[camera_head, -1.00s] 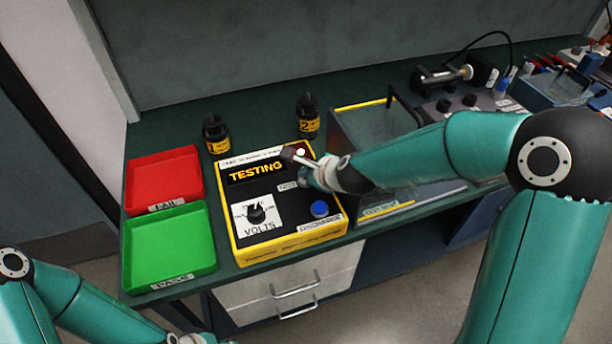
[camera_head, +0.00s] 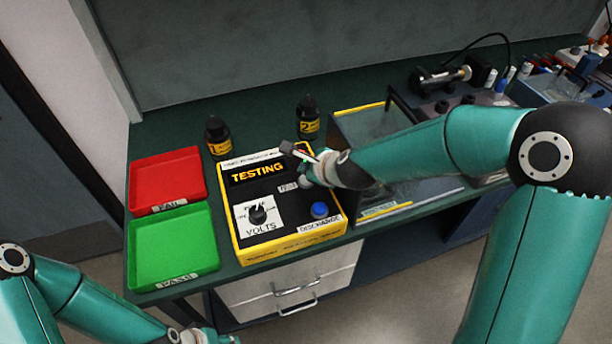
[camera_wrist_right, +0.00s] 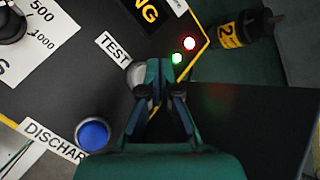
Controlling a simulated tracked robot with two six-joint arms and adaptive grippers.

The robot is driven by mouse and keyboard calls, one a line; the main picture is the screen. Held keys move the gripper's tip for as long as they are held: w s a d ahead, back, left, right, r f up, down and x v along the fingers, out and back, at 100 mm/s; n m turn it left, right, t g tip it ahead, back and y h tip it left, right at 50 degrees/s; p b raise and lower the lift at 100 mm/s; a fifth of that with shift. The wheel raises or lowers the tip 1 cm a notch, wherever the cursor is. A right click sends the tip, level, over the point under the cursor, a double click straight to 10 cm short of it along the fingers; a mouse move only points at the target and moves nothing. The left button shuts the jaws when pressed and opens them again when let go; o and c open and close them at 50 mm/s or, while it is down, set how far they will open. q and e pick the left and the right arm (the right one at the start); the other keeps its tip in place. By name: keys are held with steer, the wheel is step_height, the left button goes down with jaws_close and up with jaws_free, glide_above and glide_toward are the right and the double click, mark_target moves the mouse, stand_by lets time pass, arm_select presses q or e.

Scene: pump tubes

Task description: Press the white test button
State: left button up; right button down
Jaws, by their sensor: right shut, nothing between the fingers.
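The black and yellow tester box (camera_head: 240,212) stands on the bench and its display (camera_head: 258,173) reads TESTING. The white test button (camera_wrist_right: 137,75) is beside the TEST label (camera_wrist_right: 113,48) in the right wrist view, partly hidden by my right gripper. My right gripper (camera_wrist_right: 160,68) is shut and empty, its fingertips right beside the button. I cannot tell whether they touch it. In the head view the right wrist hangs over the box's right side and hides most of the fingers.
A blue discharge button (camera_head: 319,210) and a volts dial (camera_head: 258,214) are on the box. A green light (camera_wrist_right: 177,58) and a red light (camera_wrist_right: 190,43) are lit. Red (camera_head: 166,178) and green (camera_head: 173,245) trays lie left. Bottles one (camera_head: 218,137) and two (camera_head: 308,118) stand behind.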

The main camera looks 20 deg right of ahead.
steer(key=shift+r+p, duration=2)
steer(key=shift+r, duration=0.4)
steer(key=shift+f, duration=0.1)
